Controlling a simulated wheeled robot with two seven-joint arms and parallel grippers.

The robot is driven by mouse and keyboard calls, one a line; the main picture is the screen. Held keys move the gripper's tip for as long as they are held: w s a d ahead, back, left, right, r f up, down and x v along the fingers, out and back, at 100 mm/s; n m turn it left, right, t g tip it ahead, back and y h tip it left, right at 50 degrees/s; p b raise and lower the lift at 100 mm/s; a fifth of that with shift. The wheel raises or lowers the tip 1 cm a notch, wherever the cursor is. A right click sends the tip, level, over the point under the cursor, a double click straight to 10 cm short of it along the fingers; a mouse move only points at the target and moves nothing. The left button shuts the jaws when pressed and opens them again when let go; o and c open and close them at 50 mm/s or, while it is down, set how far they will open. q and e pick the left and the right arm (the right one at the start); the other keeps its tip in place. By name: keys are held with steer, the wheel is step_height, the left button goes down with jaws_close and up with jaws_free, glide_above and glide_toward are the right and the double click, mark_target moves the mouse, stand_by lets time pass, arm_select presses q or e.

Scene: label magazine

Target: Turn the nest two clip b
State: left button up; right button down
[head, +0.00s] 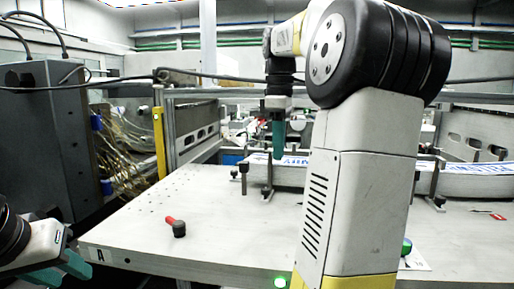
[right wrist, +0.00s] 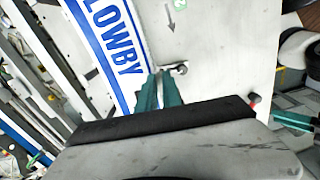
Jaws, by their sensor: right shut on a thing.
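My right gripper (head: 278,156) points down over the far side of the table, at the white strip with blue lettering (head: 258,158). In the right wrist view its teal fingers (right wrist: 160,76) are shut on a small grey metal clip (right wrist: 181,70) with a rounded end, beside the edge of the strip (right wrist: 112,40). The fingers hide part of the clip, so its exact angle is unclear. A green tag reading 2 (right wrist: 178,5) and a printed arrow (right wrist: 170,20) lie close by. My left gripper (head: 66,268) is open and empty, low at the left.
The pale table (head: 140,220) has much bare room at its left. A dark knob with a red handle (head: 177,226) stands there. Dark upright posts (head: 243,178) rise near the strip. A green light (head: 280,282) shows at the front.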

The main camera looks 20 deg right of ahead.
steer(key=shift+r, duration=0.1)
steer(key=c, duration=1.5)
jaws_free()
step_height(320, 180, up, 7)
steer(key=shift+w+r, duration=0.1)
steer(key=shift+r, duration=0.25)
steer(key=shift+s, duration=0.2)
